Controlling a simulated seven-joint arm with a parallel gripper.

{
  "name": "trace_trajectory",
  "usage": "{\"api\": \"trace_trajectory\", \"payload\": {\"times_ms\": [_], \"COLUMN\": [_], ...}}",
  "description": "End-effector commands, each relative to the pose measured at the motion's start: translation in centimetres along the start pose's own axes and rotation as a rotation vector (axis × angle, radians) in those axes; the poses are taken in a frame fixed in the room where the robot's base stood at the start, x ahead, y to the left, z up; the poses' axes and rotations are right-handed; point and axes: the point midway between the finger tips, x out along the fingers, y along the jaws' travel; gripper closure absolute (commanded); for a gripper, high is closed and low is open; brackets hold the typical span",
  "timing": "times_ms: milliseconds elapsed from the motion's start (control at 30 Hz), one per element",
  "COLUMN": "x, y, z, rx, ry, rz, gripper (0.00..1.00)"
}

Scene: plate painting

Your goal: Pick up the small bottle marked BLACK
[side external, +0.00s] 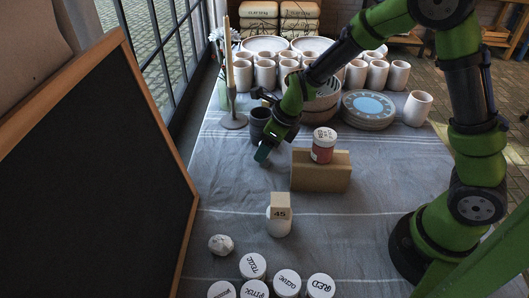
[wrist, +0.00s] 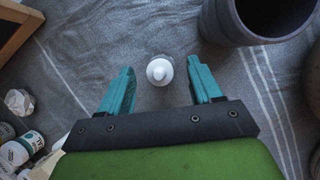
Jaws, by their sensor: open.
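Several small white-lidded bottles stand at the near edge: lids read TEAL (side external: 253,266), OLIVE (side external: 287,282) and RED (side external: 320,286). Two more lids (side external: 221,290) are partly cut off and hard to read. I cannot make out the word BLACK on any of them.
A red-and-white jar (side external: 323,146) sits on a tan block (side external: 321,178). A crumpled white ball (side external: 220,244) lies left. A framed blackboard (side external: 90,180) borders the left; stacked plates (side external: 367,109) and cups stand behind.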

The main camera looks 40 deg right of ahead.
Motion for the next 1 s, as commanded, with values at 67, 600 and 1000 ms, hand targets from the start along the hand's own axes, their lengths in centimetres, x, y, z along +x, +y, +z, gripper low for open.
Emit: {"api": "trace_trajectory", "payload": {"times_ms": [67,600,1000], "x": [1.4,2.9,2.8], "y": [-0.3,-0.2,-0.2], "z": [-0.1,0.1,0.1], "rx": [0.002,-0.001,-0.001], "ry": [0.004,-0.001,-0.001], "rz": [0.001,0.0,0.0], "gripper": [0.36,0.57,0.96]}}
